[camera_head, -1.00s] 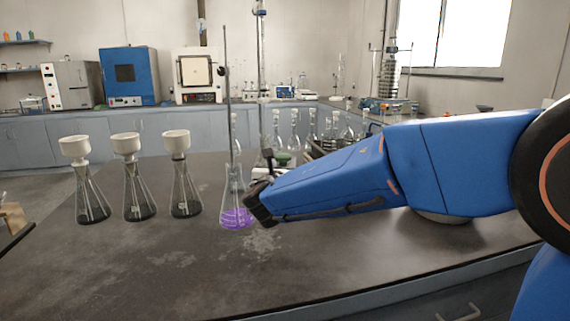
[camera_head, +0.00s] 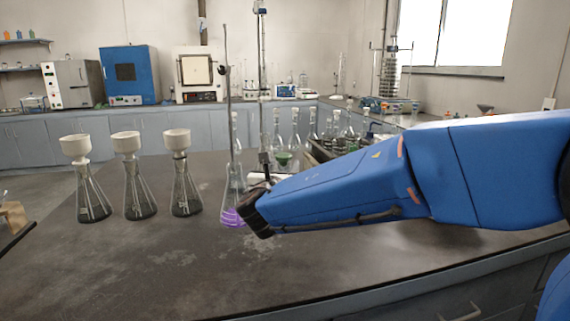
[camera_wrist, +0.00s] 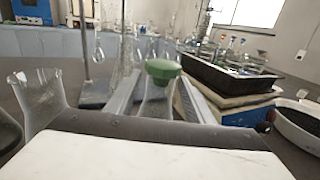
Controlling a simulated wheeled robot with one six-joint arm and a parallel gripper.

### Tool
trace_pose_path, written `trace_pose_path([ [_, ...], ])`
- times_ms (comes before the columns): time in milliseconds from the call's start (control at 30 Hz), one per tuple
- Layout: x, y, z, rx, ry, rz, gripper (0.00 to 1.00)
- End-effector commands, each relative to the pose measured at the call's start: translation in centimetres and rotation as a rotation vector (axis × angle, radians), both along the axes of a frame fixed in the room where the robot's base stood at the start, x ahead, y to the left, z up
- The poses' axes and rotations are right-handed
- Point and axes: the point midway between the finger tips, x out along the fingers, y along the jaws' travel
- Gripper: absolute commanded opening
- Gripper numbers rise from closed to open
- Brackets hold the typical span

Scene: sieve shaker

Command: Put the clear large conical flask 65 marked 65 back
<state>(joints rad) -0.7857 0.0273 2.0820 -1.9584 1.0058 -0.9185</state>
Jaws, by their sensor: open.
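My gripper (camera_wrist: 160,82) shows in the wrist view with two grey fingers spread apart. Between them, in the picture, stands a clear conical flask with a green top (camera_wrist: 163,70). I cannot tell whether the fingers touch it. The green top also shows in the head view (camera_head: 283,157), just beyond my arm, which hides the flask's body. A clear flask with purple liquid (camera_head: 232,200) stands upright on the bench, left of my wrist. An open clear flask neck (camera_wrist: 40,92) is at the left in the wrist view. No mark 65 is readable, so I cannot tell which is flask 65.
Three flasks with white funnels (camera_head: 128,180) stand in a row at left. A metal stand rod (camera_head: 228,100) rises behind the purple flask. A black tray (camera_wrist: 225,72) with glassware lies at right in the wrist view. The front left of the bench is clear.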

Motion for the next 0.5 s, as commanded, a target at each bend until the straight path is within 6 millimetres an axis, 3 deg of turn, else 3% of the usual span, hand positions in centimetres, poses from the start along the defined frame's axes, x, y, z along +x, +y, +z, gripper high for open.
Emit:
trace_pose_path([
  [200,-4.3,0.6,0.0,0.001,-0.001,0.004,0.48],
  [500,-7.3,0.8,0.0,0.000,-0.001,0.000,0.48],
])
